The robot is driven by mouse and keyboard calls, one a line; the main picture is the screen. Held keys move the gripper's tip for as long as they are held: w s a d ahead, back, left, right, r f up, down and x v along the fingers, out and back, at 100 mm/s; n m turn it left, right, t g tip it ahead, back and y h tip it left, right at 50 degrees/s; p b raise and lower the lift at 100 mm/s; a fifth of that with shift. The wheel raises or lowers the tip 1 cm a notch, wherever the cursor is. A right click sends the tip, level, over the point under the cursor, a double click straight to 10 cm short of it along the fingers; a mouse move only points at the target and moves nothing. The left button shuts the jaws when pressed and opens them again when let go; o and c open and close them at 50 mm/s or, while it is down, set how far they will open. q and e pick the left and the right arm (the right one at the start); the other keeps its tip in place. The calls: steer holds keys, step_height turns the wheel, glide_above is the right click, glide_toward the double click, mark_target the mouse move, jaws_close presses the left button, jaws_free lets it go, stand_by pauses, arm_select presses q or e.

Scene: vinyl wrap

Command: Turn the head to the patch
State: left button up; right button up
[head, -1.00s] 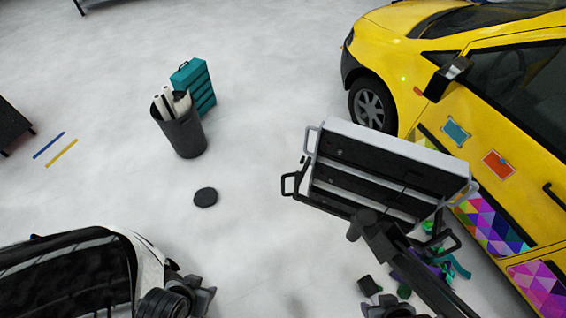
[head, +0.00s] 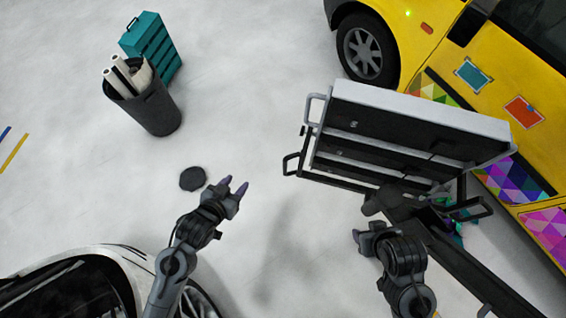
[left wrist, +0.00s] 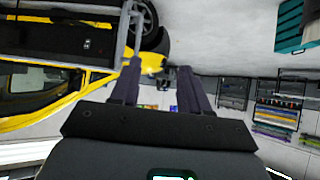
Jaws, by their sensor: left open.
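On the side of the yellow car (head: 415,45) are a teal rectangular patch (head: 472,76) and an orange rectangular patch (head: 523,112) in the head view. Multicoloured triangle-pattern vinyl (head: 518,181) lies below them, and a pink and purple piece (head: 548,232) is lower, cut by the right edge. My left gripper (head: 234,186) is open and empty above the floor, far from the car; its fingers also show apart in the left wrist view (left wrist: 160,72). My right gripper (head: 363,238) is by the cart, its fingers not clear.
A grey and black cart (head: 420,112) stands between my arms and the car, hiding part of the door. A dark bin (head: 150,108) with white rolls and a teal drawer box (head: 160,45) stand upper left. A dark disc (head: 192,179) lies on the floor. A white car (head: 125,258) is lower left.

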arm_select(q)
steer(key=w+d+f+m+t+h+b, duration=0.1)
steer(key=w+d+f+h+b, duration=0.15)
steer(key=f+b, duration=0.5)
steer(key=w+d+f+m+t+h+b, duration=0.15)
steer(key=w+f+b, duration=0.25)
steer(key=f+b, duration=0.4)
steer(key=m+h+b, duration=0.3)
steer(key=h+b, duration=0.3)
steer(key=b, duration=1.5)
glide_toward(285, 165)
steer(key=shift+w+a+f+b+x, duration=0.1)
steer(key=shift+f+b+x, duration=0.35)
steer(key=shift+x, duration=1.3)
steer(key=shift+w+a+f+b+x, duration=0.15)
steer(key=shift+f+b+x, duration=0.35)
steer(key=shift+x, duration=1.3)
steer(key=shift+w+f+b+x, duration=0.15)
steer(key=shift+b+x, duration=0.45)
steer(key=shift+x, duration=1.15)
steer(key=shift+d, duration=0.1)
steer(key=shift+c, duration=0.4)
jaws_close()
